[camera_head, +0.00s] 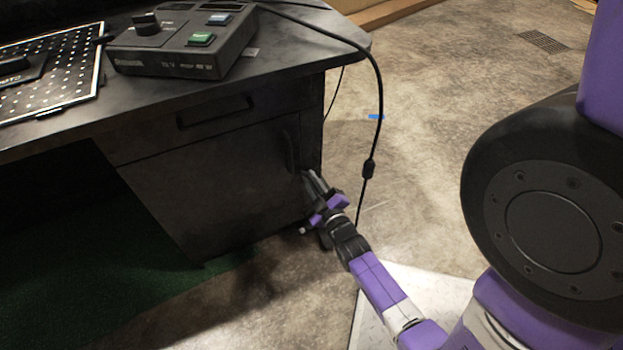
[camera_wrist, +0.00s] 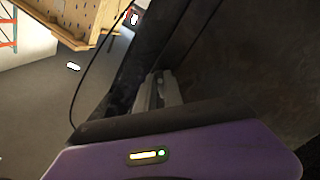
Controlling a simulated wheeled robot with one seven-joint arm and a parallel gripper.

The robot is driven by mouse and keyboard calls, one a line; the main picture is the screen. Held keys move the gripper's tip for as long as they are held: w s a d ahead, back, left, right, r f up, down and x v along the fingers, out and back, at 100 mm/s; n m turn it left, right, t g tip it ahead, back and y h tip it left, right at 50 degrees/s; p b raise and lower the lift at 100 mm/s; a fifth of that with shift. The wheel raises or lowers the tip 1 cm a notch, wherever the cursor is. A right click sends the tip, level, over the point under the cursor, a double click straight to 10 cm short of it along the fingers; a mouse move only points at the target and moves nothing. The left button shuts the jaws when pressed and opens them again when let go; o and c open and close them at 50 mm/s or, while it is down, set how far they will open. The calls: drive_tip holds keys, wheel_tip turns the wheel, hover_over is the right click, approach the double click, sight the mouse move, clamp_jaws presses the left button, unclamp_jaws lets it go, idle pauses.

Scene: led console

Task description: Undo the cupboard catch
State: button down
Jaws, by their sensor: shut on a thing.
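The dark cupboard door (camera_head: 215,185) is closed under the desk, with an upright handle (camera_head: 289,152) near its right edge. My gripper (camera_head: 310,178) is at the right edge of the cupboard, below and right of that handle. In the wrist view my gripper (camera_wrist: 160,88) has its fingers close together against the dark cupboard front (camera_wrist: 225,55). It is shut on a small part there, which I take to be the catch. The catch is mostly hidden by the fingers, and its position cannot be made out.
A drawer with a handle (camera_head: 215,112) is above the door. A console box (camera_head: 180,45) and a perforated panel (camera_head: 50,75) are on the desk top (camera_head: 300,40). A black cable (camera_head: 378,100) hangs over the desk's right end, near my gripper. Floor (camera_head: 430,130) is open to the right.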

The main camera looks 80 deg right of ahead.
drive_tip(key=shift+m+p, duration=0.7)
drive_tip(key=shift+m, duration=3.5)
drive_tip(key=shift+f, duration=0.1)
drive_tip(key=c, duration=1.5)
unclamp_jaws()
drive_tip(key=shift+o, duration=0.2)
drive_tip(key=p+v, duration=0.2)
drive_tip(key=v, duration=0.6)
